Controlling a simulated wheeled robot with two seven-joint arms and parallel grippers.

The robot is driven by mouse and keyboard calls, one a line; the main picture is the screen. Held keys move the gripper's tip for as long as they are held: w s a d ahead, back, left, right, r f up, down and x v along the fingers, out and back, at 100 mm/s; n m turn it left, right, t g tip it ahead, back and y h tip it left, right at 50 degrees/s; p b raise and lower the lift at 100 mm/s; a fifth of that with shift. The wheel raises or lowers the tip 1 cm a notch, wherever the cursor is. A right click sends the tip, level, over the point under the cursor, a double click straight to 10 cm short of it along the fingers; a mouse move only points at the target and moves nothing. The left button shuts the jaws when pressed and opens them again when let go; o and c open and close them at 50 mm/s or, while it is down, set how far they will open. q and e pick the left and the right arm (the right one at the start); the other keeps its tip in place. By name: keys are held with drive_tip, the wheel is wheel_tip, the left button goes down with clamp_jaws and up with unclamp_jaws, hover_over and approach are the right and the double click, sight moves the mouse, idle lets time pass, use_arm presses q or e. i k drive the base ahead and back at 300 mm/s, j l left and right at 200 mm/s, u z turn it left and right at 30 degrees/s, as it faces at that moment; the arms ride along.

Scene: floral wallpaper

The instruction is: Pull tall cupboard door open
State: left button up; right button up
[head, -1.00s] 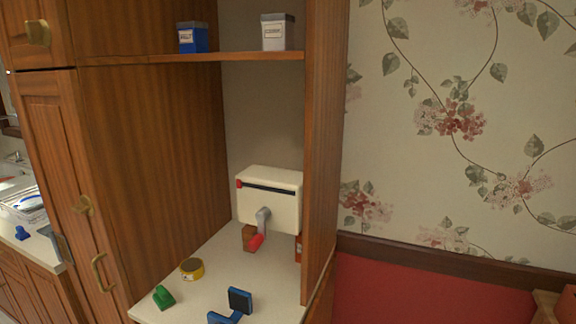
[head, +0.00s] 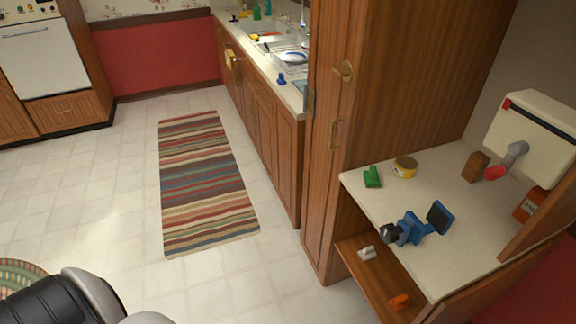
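The tall wooden cupboard (head: 400,90) stands right of centre in the head view. Its narrow front door (head: 322,190) faces left and looks shut and flush. A brass latch plate (head: 346,70) sits on its upper part, with a looped brass handle (head: 336,134) below. Part of my arm shows at the bottom left, black and white, over the floor and well apart from the door. Neither of my grippers is in view.
A beige counter (head: 440,265) right of the cupboard holds a blue tool (head: 415,228), a green item (head: 372,177) and yellow tape (head: 405,166). A lower shelf (head: 375,285) juts beneath. A striped rug (head: 205,182) lies left on open tiled floor.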

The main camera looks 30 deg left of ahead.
sight(340, 30)
drive_tip(key=u, duration=0.8)
